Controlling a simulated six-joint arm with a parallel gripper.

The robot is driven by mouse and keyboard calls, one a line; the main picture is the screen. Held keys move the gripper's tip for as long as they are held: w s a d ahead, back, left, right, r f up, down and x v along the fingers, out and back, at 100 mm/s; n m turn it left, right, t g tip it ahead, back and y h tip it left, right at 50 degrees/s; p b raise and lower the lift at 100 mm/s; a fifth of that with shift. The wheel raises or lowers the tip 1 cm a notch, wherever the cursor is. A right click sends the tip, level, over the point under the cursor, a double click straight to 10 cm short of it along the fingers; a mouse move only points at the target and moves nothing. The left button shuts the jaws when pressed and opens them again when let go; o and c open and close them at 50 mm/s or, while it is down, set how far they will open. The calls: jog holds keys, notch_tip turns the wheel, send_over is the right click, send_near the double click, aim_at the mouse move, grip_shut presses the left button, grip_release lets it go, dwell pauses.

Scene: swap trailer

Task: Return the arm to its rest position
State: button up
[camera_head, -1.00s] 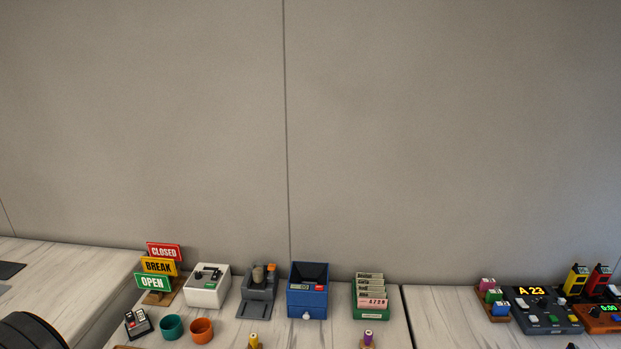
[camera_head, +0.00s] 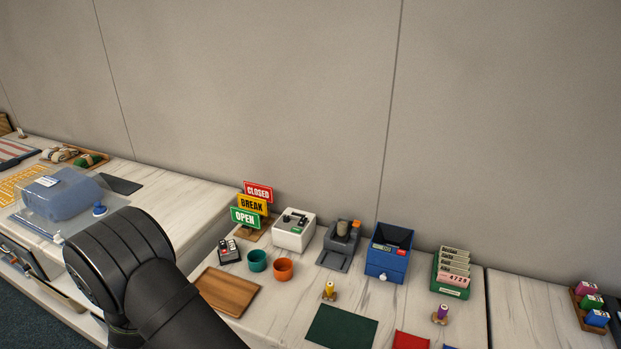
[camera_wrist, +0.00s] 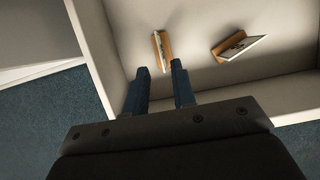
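My gripper (camera_wrist: 160,84) shows in the wrist view with its two blue fingers apart and nothing between them. It points toward a pale shelf or compartment (camera_wrist: 205,88) that holds two small orange-and-white items: an upright one (camera_wrist: 161,50) just beyond the fingertips and a tilted one (camera_wrist: 240,46) to the right. I cannot tell how far the fingertips are from them. In the head view my black arm fills the lower left, and the gripper itself is hidden or out of frame.
The counter carries sign plates (camera_head: 252,205), a white device (camera_head: 294,230), a blue box (camera_head: 388,253), a green card holder (camera_head: 452,272), a teal cup (camera_head: 257,260), an orange cup (camera_head: 283,269) and a wooden board (camera_head: 227,291). A clear-covered blue item (camera_head: 70,195) stands left, close to my arm.

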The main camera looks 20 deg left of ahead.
jog(key=x, duration=0.9)
jog(key=shift+f, duration=0.15)
notch_tip(320, 180, up, 33)
jog(key=w+d+m, duration=0.1)
jog(key=w+d, duration=0.3)
jog(key=w, duration=0.3)
jog(key=w+d+m+h, duration=0.1)
jog(key=w+d, duration=0.2)
jog(key=w, duration=0.4)
jog(key=shift+w+d, duration=0.3)
jog(key=shift+d, duration=0.1)
jog(key=shift+o, duration=0.5)
jog(key=shift+f, duration=0.1)
